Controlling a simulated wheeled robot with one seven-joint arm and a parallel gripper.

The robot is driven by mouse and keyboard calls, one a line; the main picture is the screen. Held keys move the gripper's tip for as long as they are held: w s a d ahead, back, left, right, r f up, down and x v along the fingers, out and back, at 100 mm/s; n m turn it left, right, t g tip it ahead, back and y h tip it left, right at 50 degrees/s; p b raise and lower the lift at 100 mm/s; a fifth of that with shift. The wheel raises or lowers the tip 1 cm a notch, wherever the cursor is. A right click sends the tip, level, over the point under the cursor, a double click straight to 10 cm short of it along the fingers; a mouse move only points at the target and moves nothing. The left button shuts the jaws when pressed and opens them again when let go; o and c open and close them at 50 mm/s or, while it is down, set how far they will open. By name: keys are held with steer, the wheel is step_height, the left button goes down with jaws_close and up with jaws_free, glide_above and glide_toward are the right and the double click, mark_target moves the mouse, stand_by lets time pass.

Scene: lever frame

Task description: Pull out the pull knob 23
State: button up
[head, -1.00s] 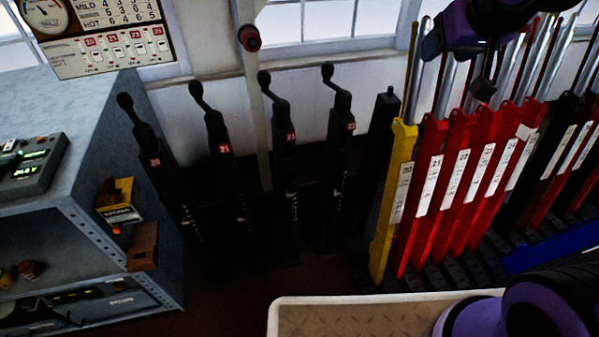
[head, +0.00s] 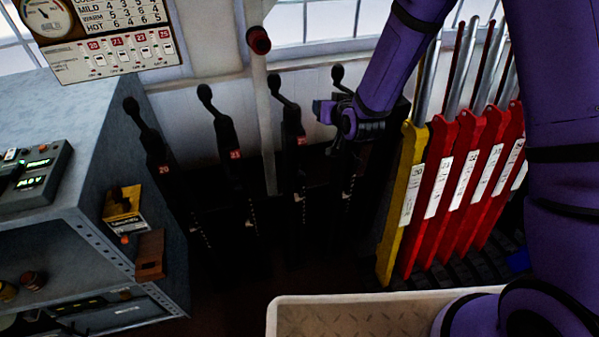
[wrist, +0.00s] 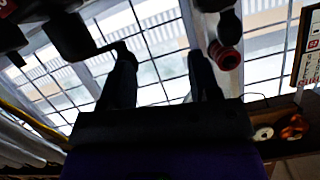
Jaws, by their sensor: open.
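Several black upright levers with crank handles and small red number plates stand in a row in the head view. The plates on the third lever (head: 301,140) and fourth lever (head: 337,76) are too small or too covered to read surely, so I cannot tell which one is knob 23. My gripper (head: 325,112) is between the third and fourth levers, in front of the fourth lever's upper body and hiding its plate. In the wrist view my gripper (wrist: 160,60) is open with nothing between its fingers. A black crank handle (wrist: 75,38) reaches close to the left finger's tip.
A red knob on a pale post (head: 259,40) stands behind the levers; it also shows beside the right finger in the wrist view (wrist: 226,56). Yellow lever (head: 402,200) and red levers (head: 440,190) stand close together at right. A grey cabinet (head: 110,150) is at left.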

steer(key=s+a+f+t, duration=0.1)
steer(key=s+a+f, duration=0.1)
steer(key=f, duration=0.5)
steer(key=s+a+f+t, duration=0.1)
steer(key=s+a+f, duration=0.1)
steer(key=f, duration=0.5)
steer(key=m+t, duration=0.2)
glide_toward(302, 178)
steer(key=w, duration=0.2)
steer(key=shift+y, duration=0.3)
steer(key=x, duration=1)
steer(key=shift+w+a, duration=0.2)
steer(key=shift+w, duration=0.15)
steer(key=shift+c, duration=0.2)
